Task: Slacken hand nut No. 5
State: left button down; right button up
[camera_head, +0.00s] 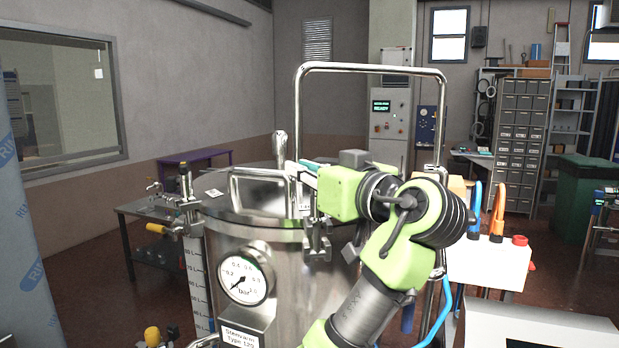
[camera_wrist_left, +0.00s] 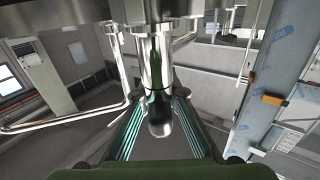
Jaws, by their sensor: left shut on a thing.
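A chrome hand nut (camera_head: 280,146) with a rounded end stands upright at the lid rim of the steel vessel (camera_head: 310,275). I cannot read a number on it. Part of the vessel lid (camera_head: 240,205) is hidden by the gripper and arm. My right gripper is not in view.
A chrome bar frame (camera_head: 370,67) rises behind the vessel. A pressure gauge (camera_head: 244,275) is on the vessel's front. A valve fitting (camera_head: 185,200) stands at its left. A wrapped column (camera_head: 22,215) fills the left edge. A white box (camera_head: 489,263) stands at right.

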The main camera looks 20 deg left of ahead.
pick_arm(q)
jog(key=n+g, duration=0.1)
jog(key=g+y, duration=0.1)
jog(key=shift+s+a+f+n+g+y, duration=0.1)
jog(key=shift+s+n+g+y, duration=0.2)
jog(key=shift+n, duration=0.1)
jog(key=shift+s+a+n+g+y, duration=0.15)
jog(key=shift+n+g+y, duration=0.1)
jog(key=shift+n+g, duration=0.3)
jog(key=shift+s+a+n+g+y, duration=0.15)
jog(key=shift+n+g+y, duration=0.15)
jog(key=shift+g, duration=0.35)
jog(key=shift+s+n+g+y+p, duration=0.15)
jog(key=shift+s+n+g+p, duration=0.1)
jog(key=shift+n+g, duration=0.5)
jog(key=shift+s+n+g+y+p, duration=0.2)
jog(key=shift+n+g, duration=0.3)
jog(key=shift+g, duration=0.55)
jog(key=shift+s+n+g+y+p, duration=0.1)
jog(key=shift+s+n+g+p, duration=0.2)
jog(key=shift+n+g, duration=0.45)
jog(key=shift+g, duration=0.35)
jog(key=c, duration=2)
grip_release()
notch_tip(320, 180, up, 10)
jog(key=shift+r, duration=0.1)
